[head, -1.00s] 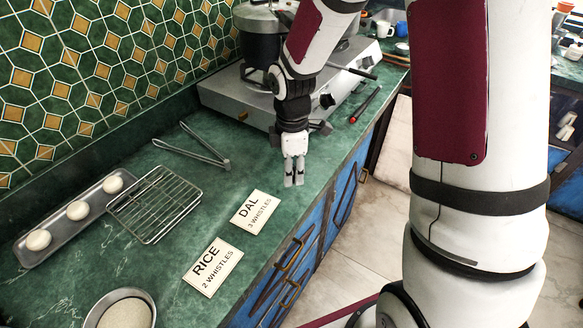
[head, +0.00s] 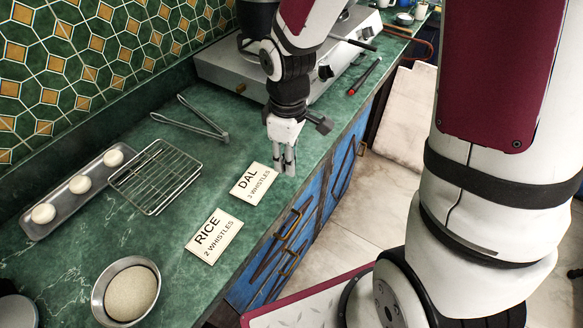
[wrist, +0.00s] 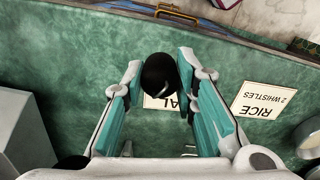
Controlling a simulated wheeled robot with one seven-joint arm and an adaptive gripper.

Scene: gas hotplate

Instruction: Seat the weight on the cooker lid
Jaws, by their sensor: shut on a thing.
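The weight (wrist: 160,74) is a small black rounded piece between my fingertips in the wrist view. My gripper (wrist: 160,84) is shut on it. In the head view my gripper (head: 282,168) points down near the front edge of the counter, just beyond the DAL card. The weight cannot be made out there. The cooker (head: 256,18) is a dark pot on the gas hotplate (head: 225,72) at the top. It is cut off by the frame and partly covered by my arm, so its lid is not visible.
On the green counter (head: 185,232) lie the DAL card (head: 255,184), RICE card (head: 214,237), tongs (head: 192,118), wire rack (head: 155,176), tray of white balls (head: 58,205) and steel bowl (head: 126,292). A red-and-black stick (head: 364,76) lies right of the hotplate.

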